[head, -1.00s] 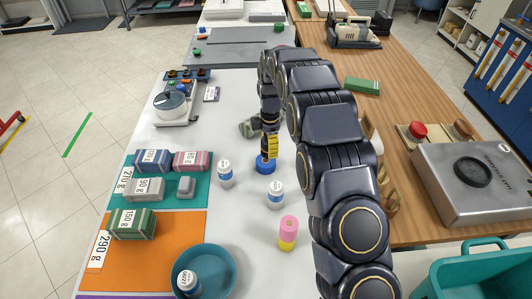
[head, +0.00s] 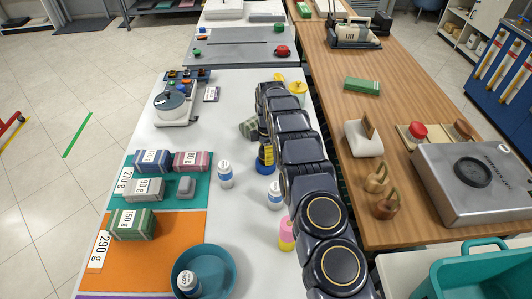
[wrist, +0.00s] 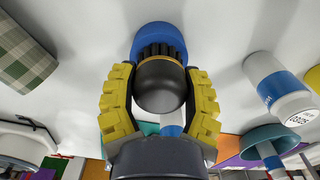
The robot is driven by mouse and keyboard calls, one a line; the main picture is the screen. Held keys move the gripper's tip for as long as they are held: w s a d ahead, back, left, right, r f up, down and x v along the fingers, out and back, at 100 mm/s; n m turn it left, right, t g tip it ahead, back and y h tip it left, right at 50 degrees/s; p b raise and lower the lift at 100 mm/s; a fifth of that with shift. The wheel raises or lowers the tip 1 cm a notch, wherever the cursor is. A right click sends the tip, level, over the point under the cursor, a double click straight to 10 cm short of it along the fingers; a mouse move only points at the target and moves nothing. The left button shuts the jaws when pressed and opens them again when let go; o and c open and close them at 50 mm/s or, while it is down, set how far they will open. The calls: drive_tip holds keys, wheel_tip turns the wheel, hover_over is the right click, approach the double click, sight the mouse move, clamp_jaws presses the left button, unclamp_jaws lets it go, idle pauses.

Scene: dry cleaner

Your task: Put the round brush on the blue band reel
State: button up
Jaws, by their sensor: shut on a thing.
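The round brush (wrist: 160,80), with a black rounded knob and dark bristles, is between the two yellow fingers of my gripper (wrist: 160,98) in the wrist view. My gripper is shut on the knob. The blue band reel (wrist: 158,38) lies on the white table right at the bristle end of the brush. The bristles overlap the reel's disc; I cannot tell whether they touch it. In the head view my gripper (head: 266,154) is low over the reel (head: 263,168), which is partly hidden, and the brush is hidden.
A white-and-blue bottle (head: 225,174) stands left of the reel, another (head: 274,195) in front. A pink-and-yellow roll (head: 286,236) stands nearer. A green checked roll (head: 248,129) lies behind. Labelled bundles (head: 145,187) and a teal bowl (head: 222,258) are at left.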

drive_tip(key=shift+f, duration=0.1)
drive_tip(key=o, duration=1.1)
